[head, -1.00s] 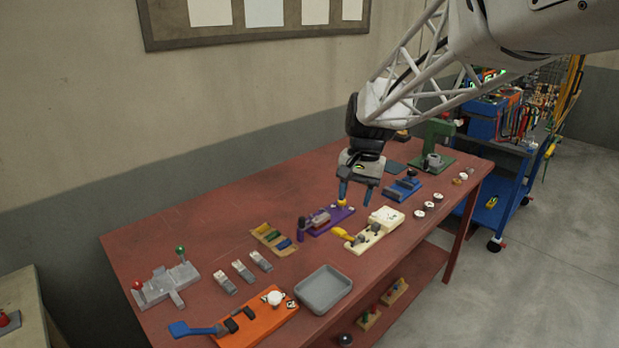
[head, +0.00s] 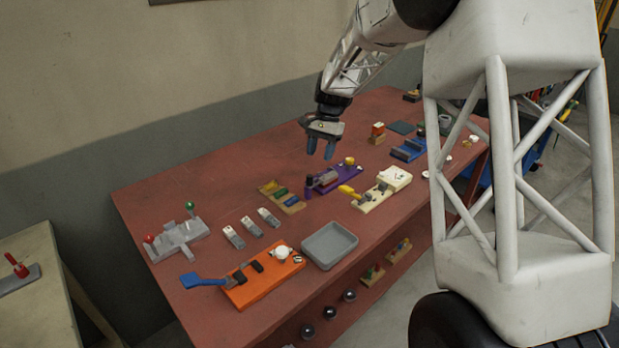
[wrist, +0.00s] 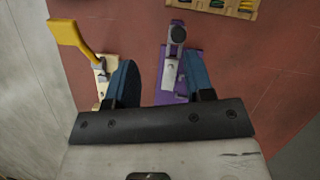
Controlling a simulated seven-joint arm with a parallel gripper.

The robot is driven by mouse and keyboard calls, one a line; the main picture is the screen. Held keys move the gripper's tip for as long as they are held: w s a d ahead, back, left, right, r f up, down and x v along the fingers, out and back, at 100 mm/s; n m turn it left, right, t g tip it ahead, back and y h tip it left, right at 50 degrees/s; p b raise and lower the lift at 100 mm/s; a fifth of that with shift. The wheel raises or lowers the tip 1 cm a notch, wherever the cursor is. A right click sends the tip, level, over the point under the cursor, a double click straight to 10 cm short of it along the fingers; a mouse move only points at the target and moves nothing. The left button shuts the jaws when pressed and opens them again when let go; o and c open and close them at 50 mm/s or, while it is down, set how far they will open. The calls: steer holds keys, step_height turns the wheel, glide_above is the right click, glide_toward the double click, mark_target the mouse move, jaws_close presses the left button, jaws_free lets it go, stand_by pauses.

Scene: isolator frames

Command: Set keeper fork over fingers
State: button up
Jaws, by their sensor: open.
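Several lever fixtures lie on the red table, and I cannot tell for sure which part is the keeper fork or the fingers. My gripper (head: 320,154) is open and empty, above the table near the purple fixture. In the wrist view the purple fixture (wrist: 166,97) shows beyond my fingers, its grey lever pointing away; the yellow handle (wrist: 70,36) is at the left.
An orange fixture with a blue handle (head: 203,281), a grey tray (head: 329,246), small grey blocks (head: 250,226) and a tan rack (head: 282,197) stand nearby. A grey fixture with red and green knobs (head: 178,241) is at left. The table's back left is clear.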

mark_target(310, 176)
steer(key=shift+w+a+f, duration=0.85)
steer(key=shift+w+f, duration=0.25)
steer(key=shift+w, duration=0.05)
steer(key=shift+f, duration=0.1)
steer(key=shift+x, duration=3.85)
steer(key=shift+s, duration=0.15)
jaws_close()
